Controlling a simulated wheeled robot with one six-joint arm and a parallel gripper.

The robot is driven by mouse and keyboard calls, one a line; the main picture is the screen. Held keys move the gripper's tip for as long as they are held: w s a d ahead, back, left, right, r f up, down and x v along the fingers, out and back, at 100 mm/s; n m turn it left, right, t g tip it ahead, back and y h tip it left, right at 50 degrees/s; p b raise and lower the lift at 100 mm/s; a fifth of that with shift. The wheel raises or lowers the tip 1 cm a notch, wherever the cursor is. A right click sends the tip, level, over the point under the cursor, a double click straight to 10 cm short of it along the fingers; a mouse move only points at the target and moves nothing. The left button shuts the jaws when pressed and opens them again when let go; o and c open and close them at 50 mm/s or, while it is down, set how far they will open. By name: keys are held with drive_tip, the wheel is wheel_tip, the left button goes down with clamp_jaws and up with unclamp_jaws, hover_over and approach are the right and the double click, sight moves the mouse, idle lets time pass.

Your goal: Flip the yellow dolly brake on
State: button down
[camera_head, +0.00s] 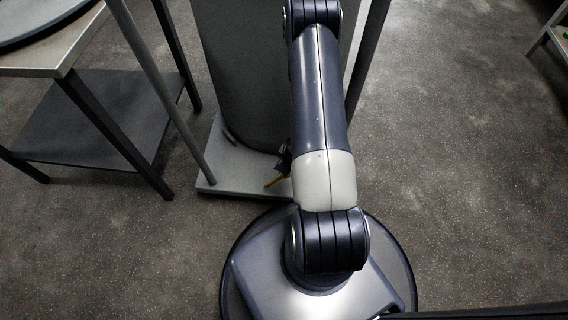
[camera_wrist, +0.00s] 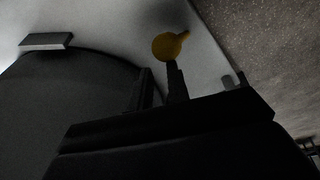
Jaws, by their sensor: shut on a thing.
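The yellow dolly brake (camera_head: 273,182) shows as a small yellow lever low at the front of the pale dolly base (camera_head: 240,182). In the wrist view its rounded yellow end (camera_wrist: 168,46) shows just past the tip of one finger. My gripper (camera_wrist: 162,80) is low beside the dolly, its dark fingers close together and shut on the brake; the exact contact is dark and partly hidden. In the head view my gripper (camera_head: 284,160) is mostly hidden behind my arm.
A large dark drum (camera_head: 238,70) stands on the dolly base, with grey posts (camera_head: 165,95) on either side. A table with a dark lower shelf (camera_head: 95,115) is at the left. Open speckled floor (camera_head: 460,150) lies to the right.

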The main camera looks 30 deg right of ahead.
drive_tip(key=p+v, duration=0.3)
drive_tip(key=v, duration=0.4)
drive_tip(key=shift+s+r+p, duration=0.2)
drive_tip(key=shift+p, duration=0.2)
drive_tip(key=shift+w+f, duration=0.1)
drive_tip(key=shift+s+d+b+x, duration=0.15)
drive_tip(key=shift+b+x, duration=0.45)
drive_tip(key=shift+x, duration=0.6)
drive_tip(key=shift+s+d+b+x, duration=0.15)
drive_tip(key=shift+b+x, duration=0.4)
drive_tip(key=shift+x, duration=0.6)
drive_tip(key=shift+a+f, duration=0.15)
